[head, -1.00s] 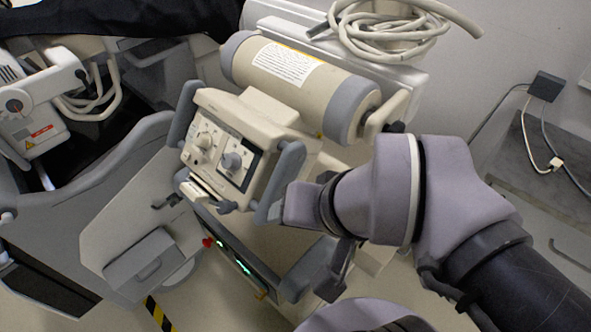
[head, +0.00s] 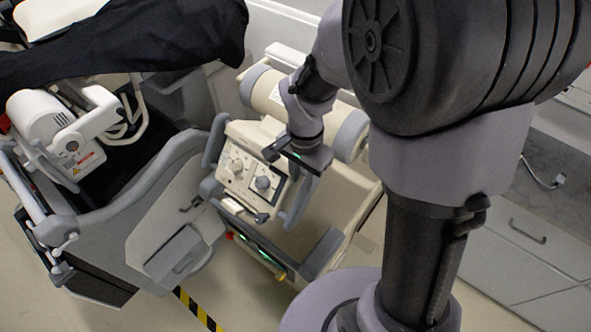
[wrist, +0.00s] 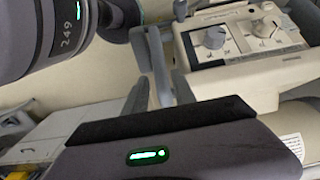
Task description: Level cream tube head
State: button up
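The cream tube head (head: 272,97) is a cylinder with grey end bands and a control box (head: 252,172) with two knobs in front of it. In the head view it slants down to the right; whether it is level is hard to judge. The control box also shows at the upper right of the wrist view (wrist: 245,45). My gripper (head: 280,152) is at the box's upper right edge, in front of the cylinder, and hides part of both.
A grey handle bar (head: 298,205) stands at the box's right side, and another (head: 215,140) at its left. A second cart with a white head (head: 55,125) and black cover (head: 130,45) stands at left. Grey drawers (head: 530,235) are at right. Floor shows at bottom left.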

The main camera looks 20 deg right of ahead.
aim_at(302, 197)
notch_tip(302, 197, down, 9)
jog(key=shift+r+b, duration=0.1)
jog(key=shift+b, duration=0.65)
grip_shut()
dwell(0.9)
